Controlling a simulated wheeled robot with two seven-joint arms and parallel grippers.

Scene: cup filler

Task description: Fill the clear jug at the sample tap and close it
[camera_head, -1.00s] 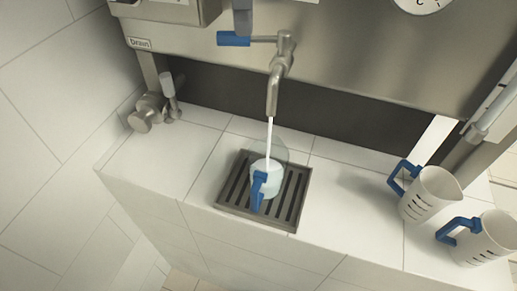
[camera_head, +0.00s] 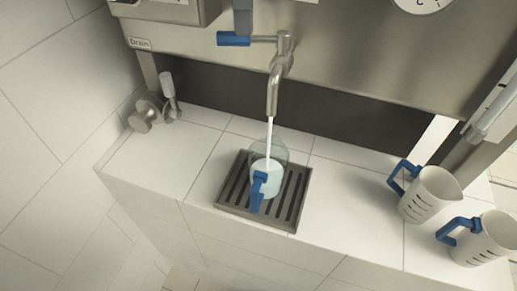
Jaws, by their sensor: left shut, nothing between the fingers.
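The clear jug (camera_head: 275,158) with a blue handle (camera_head: 259,190) stands upright on the dark drain grate (camera_head: 232,199), under the sample tap. A white stream runs from the tap spout (camera_head: 273,95) into it. Pale liquid fills its lower part, and the level is below the rim. The tap's blue lever (camera_head: 233,39) points left. My left gripper (camera_head: 242,24) shows only as a grey tip at the top edge. It is shut and empty, just above the lever; I cannot tell whether they touch. My right gripper is not in view.
Two white jugs with blue handles, one farther back (camera_head: 427,195) and one nearer (camera_head: 484,239), stand on the tiled counter at the right. A drain valve (camera_head: 150,110) is at the left. A steel tank (camera_head: 350,45) overhangs the back.

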